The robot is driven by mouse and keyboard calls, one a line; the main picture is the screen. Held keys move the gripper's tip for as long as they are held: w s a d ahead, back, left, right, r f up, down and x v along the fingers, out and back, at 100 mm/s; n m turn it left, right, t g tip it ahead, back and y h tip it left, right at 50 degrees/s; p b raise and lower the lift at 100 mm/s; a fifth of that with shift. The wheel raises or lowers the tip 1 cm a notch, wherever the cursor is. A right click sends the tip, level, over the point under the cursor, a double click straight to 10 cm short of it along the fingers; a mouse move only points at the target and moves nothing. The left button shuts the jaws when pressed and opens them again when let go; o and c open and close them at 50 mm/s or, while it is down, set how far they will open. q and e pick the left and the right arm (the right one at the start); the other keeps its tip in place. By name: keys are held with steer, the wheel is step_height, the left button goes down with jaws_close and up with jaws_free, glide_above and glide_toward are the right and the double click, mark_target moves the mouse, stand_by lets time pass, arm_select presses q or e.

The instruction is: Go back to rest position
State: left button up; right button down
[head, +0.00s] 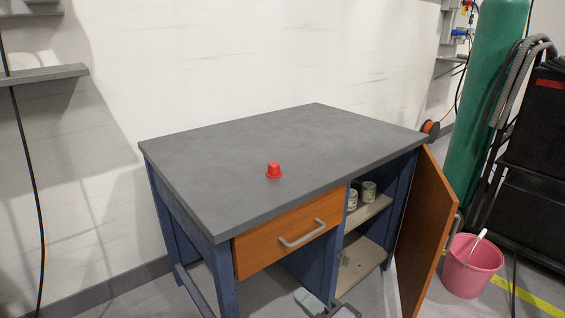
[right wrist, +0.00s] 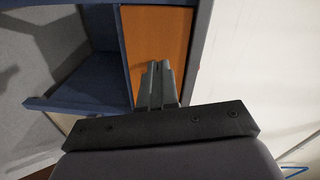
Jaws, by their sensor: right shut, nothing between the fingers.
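My right gripper (right wrist: 159,68) is shut with nothing between its fingers. In the right wrist view its fingers stand in front of an orange wooden panel (right wrist: 148,35) beside blue framework (right wrist: 88,88). I cannot tell whether they touch the panel. In the head view only a small part of my right arm's end shows at the bottom edge, below the workbench. My left gripper is in neither view.
A workbench (head: 350,140) carries a red cap-like object (head: 274,171). Its orange drawer (head: 270,245) looks shut, and its orange door (head: 428,235) stands open, showing cans (head: 369,191) on a shelf. A pink bucket (head: 473,268) and a green cylinder (head: 485,110) stand at right.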

steer(key=s+d+f+n+g+h, duration=0.25)
steer(key=s+d+f+n, duration=0.35)
steer(key=s, duration=0.3)
steer(key=s+d+f+n+g+h, duration=0.1)
steer(key=s+d+f+n+h, duration=0.4)
steer(key=s, duration=0.4)
arm_select(q)
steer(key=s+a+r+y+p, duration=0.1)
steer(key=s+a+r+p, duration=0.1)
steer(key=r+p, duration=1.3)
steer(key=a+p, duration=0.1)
steer(key=p, duration=0.5)
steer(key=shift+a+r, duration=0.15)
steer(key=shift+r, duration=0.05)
arm_select(e)
steer(key=d+r, duration=0.2)
steer(key=r, duration=0.5)
steer(key=s+d+r, duration=0.1)
steer(key=d+r, duration=0.1)
steer(key=r, duration=0.6)
steer(key=shift+s, duration=0.25)
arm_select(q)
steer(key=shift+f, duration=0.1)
